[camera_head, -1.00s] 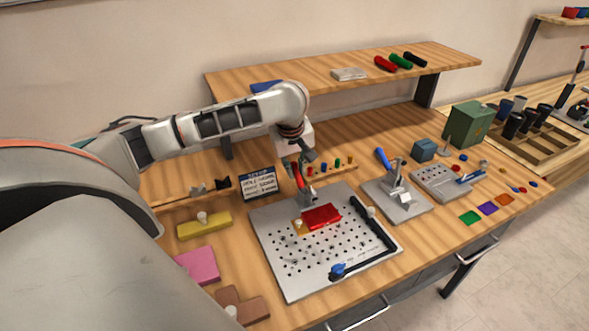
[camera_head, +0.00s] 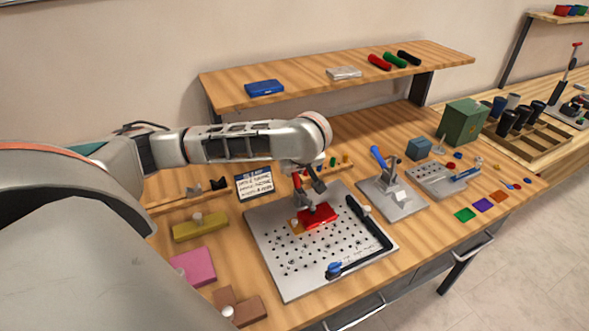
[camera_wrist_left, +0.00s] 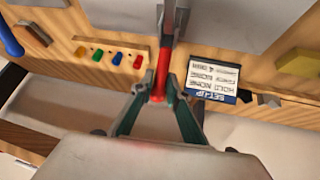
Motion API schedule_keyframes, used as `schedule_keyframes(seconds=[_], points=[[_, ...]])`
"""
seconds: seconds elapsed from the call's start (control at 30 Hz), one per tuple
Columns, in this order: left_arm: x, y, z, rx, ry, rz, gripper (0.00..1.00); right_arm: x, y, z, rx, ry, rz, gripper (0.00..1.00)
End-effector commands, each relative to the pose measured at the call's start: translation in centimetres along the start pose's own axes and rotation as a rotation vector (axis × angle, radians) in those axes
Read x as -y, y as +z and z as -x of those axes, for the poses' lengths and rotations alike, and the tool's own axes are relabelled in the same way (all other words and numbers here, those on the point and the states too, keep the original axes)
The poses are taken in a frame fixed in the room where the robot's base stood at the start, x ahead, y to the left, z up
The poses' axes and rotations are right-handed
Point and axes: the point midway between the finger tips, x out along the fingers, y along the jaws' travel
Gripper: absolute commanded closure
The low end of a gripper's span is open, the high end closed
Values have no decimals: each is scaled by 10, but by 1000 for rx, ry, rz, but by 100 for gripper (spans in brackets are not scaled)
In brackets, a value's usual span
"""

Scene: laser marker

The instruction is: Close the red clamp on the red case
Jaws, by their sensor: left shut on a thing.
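The red case (camera_head: 318,217) lies on the perforated metal plate (camera_head: 285,262), near its back edge. The red clamp stands at the back of the case, partly hidden by my gripper. Its red handle (camera_wrist_left: 163,68) runs up between my fingers in the left wrist view. My left gripper (camera_head: 308,187) is low over the back edge of the plate, just behind the case, and shut on the handle; its fingers (camera_wrist_left: 165,85) also show in the left wrist view. I cannot tell whether the clamp's tip touches the case. My right gripper is not in view.
A blue-handled clamp on its own plate (camera_head: 408,207) stands to the right. A black bar with a blue knob (camera_head: 334,269) lies along the plate's right and front sides. A setup card (camera_head: 254,186) and a rack with coloured pegs (camera_wrist_left: 108,54) stand behind. A shelf (camera_head: 300,84) hangs above.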

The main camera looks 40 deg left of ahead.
Motion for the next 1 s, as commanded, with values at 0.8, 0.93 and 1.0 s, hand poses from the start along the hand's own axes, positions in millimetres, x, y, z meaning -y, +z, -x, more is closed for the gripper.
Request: schedule_keyframes(seconds=[0.8, 0.93, 1.0], points=[[-1, -2, 29, -3, 4, -2, 70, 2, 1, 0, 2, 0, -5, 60], [-1, -2, 50, -3, 3, -1, 70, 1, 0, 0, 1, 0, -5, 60], [-1, -3, 58, -4, 3, 1, 70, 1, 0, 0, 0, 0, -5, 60]])
